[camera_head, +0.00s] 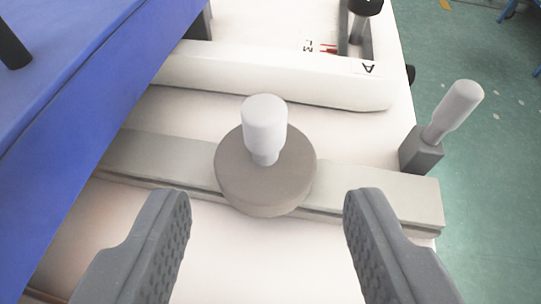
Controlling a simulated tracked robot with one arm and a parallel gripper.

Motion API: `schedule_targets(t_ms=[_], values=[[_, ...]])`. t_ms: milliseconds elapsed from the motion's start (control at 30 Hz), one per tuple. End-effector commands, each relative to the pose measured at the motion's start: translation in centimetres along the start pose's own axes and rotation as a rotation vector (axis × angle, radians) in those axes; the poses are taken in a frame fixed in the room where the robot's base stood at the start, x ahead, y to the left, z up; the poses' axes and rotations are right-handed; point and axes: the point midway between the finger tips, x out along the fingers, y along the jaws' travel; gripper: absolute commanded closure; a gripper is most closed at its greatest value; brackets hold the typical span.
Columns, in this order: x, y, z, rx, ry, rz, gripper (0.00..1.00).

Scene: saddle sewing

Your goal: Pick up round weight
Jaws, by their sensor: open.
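The round weight (240,180) is a grey-brown disc with a light grey knob handle (265,125) standing up from its middle. It rests on a flat grey bar (380,195) that runs across the picture. My gripper (268,215) is open and empty. Its two dark grey padded fingers come in from the bottom left and bottom right, apart from each other. The weight lies ahead of the fingertips, centred between them, and I see no contact. The handle hides part of the disc.
A blue panel (75,75) fills the left side. A white bar marked A (270,75) lies behind the weight. A light grey handle on a dark block (455,108) stands at the right edge of the white surface (270,262). Green floor (490,170) lies beyond.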

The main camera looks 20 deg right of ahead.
Motion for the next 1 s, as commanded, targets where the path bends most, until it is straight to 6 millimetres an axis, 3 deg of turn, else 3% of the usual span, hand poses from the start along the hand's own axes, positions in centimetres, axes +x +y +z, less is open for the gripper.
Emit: schedule_targets(t_ms=[333, 667, 1000], values=[[5.1, 0.0, 0.2, 0.000, -0.002, -0.001, 0.51], [7.0, 0.0, 0.3, 0.000, -0.003, 0.001, 0.51], [10.9, 0.0, 0.6, 0.001, -0.005, 0.001, 0.51]])
